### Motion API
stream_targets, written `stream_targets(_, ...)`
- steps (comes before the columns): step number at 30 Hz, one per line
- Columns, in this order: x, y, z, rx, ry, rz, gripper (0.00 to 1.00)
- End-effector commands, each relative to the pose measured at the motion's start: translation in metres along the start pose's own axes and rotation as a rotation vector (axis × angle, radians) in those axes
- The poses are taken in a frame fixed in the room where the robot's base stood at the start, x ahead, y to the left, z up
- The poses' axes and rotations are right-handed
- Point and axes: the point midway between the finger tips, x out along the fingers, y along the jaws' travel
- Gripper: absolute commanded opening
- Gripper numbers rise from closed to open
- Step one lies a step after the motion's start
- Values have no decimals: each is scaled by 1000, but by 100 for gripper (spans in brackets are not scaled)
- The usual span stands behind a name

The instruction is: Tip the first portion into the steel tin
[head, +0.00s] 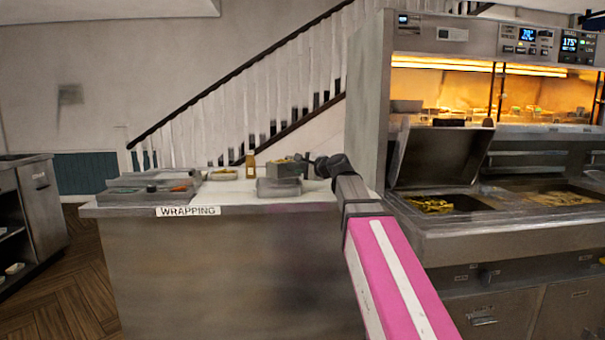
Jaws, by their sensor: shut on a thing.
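My arm reaches from the lower right to the wrapping counter (325,197). My gripper (305,162) is at its far right part, shut on a small grey scoop-like container (286,171) with a little yellow-brown food showing at its top. A low steel tin (278,188) sits on the counter just below the container. I cannot tell whether the two touch. The fingertips are small and partly hidden behind the wrist, and the inside of the tin is hidden.
A tray with compartments (148,197) stands at the counter's left, a shallow dish of yellow food (222,174) and a sauce bottle (250,165) behind. The fryer (455,228), with a raised lid (442,155) and chips (430,205), is on the right.

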Motion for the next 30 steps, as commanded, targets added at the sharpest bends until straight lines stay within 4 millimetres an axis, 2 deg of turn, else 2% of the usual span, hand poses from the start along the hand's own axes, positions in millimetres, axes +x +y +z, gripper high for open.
stream_targets(1,4,-9,0,4,2,14,0)
stream_targets(23,24,-81,8,101,63,290,0)
stream_targets(30,40,-100,6,133,82,380,0)
